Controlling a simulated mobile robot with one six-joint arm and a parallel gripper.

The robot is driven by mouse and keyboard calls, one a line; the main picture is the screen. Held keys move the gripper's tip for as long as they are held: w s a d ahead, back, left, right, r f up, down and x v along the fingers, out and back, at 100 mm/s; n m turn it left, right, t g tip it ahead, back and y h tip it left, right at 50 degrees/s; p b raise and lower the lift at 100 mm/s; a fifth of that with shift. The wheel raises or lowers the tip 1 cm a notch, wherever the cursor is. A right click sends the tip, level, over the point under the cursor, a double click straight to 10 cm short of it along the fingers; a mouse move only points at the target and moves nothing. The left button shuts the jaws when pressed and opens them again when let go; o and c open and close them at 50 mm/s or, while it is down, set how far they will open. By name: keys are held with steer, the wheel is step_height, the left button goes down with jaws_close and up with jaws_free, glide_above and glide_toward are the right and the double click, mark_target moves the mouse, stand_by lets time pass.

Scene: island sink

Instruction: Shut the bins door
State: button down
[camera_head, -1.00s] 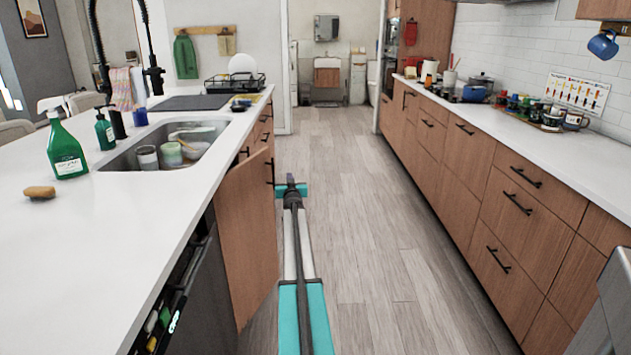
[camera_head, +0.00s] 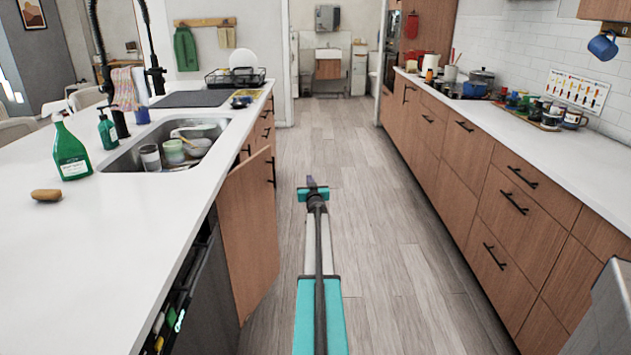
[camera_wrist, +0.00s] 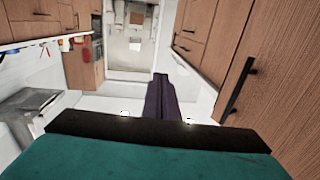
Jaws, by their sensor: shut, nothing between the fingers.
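The bins door (camera_head: 249,235) is a wooden panel under the island counter in the head view. It stands ajar, swung out toward the aisle, left of my arm. My gripper (camera_head: 312,183) is over the aisle floor, to the right of the door and apart from it. In the wrist view my gripper (camera_wrist: 160,78) shows as dark purple fingers, shut and empty. A wooden front with a black bar handle (camera_wrist: 238,90) fills the right side of that view; I cannot tell whether it is the bins door.
The island counter (camera_head: 150,210) runs along the left, with a sink (camera_head: 170,150) and a green spray bottle (camera_head: 70,150). Wooden drawers (camera_head: 500,215) line the right. The aisle floor (camera_head: 375,240) between is clear.

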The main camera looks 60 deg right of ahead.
steer(key=s, duration=0.3)
steer(key=shift+d, duration=0.3)
